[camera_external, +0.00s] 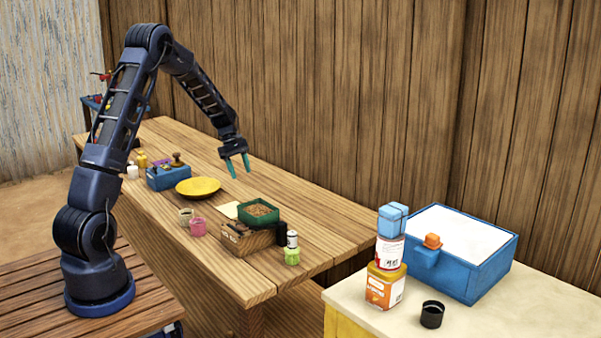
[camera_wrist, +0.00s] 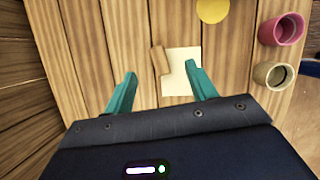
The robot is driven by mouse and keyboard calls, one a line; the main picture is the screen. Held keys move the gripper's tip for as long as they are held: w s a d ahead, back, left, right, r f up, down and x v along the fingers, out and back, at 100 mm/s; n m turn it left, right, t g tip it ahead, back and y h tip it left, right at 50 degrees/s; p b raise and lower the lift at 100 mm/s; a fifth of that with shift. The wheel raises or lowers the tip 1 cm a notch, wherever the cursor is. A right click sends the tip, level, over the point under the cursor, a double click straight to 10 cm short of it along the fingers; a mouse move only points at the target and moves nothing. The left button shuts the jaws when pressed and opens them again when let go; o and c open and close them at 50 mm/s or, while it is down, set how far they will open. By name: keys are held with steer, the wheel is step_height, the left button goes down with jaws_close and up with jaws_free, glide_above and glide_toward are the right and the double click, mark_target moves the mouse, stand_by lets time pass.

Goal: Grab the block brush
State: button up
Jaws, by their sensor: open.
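My gripper (camera_external: 240,171) is open and empty, with its teal fingers pointing down above the wooden table. In the wrist view its fingers (camera_wrist: 160,74) are spread to either side of a small brown wooden piece and a cream sheet (camera_wrist: 181,72). The brown wooden piece (camera_wrist: 160,61), which may be the block brush, lies at the sheet's left edge, beyond the fingertips. I cannot make out bristles on it.
A yellow plate (camera_external: 198,187), pink cup (camera_external: 198,227) and beige cup (camera_wrist: 272,75) stand near the sheet. A green tray (camera_external: 258,212) and wooden box (camera_external: 247,240) are at its right. A blue box (camera_external: 167,178) stands farther left. A plank wall runs behind.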

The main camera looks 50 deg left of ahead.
steer(key=shift+n, duration=0.6)
steer(key=f, duration=0.4)
steer(key=w+d+f, duration=0.1)
steer(key=f, duration=0.9)
steer(key=shift+w+d, duration=0.15)
steer(key=shift+w, duration=0.25)
steer(key=shift+c, duration=0.5)
steer(key=c, duration=1)
